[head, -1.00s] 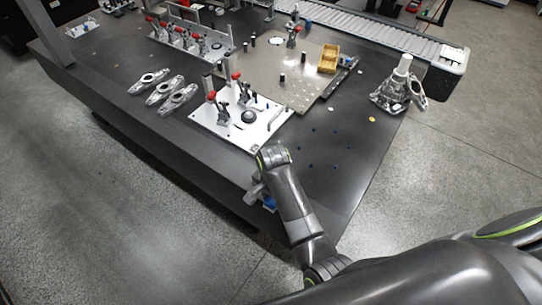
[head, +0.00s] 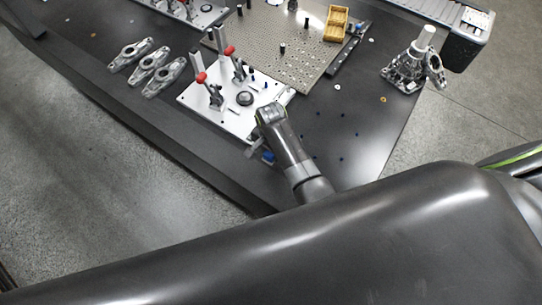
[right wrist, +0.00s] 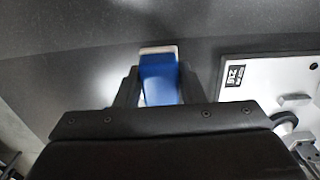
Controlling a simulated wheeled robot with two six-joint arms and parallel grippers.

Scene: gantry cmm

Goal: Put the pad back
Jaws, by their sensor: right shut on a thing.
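My right gripper (head: 260,151) is by the near edge of the table, just beside the near corner of a white fixture plate (head: 222,116). In the right wrist view, the gripper (right wrist: 157,82) is shut on a blue pad (right wrist: 159,80) with a pale end. Only a little blue of the pad (head: 268,157) shows in the head view; the arm hides the rest. The pad is over the dark tabletop, left of the plate (right wrist: 260,78) in the wrist view. Whether it touches the table cannot be told. My left gripper is out of view.
A perforated plate (head: 270,45) with a yellow bin (head: 337,23) is behind. The dark table (head: 350,110) has free room at right.

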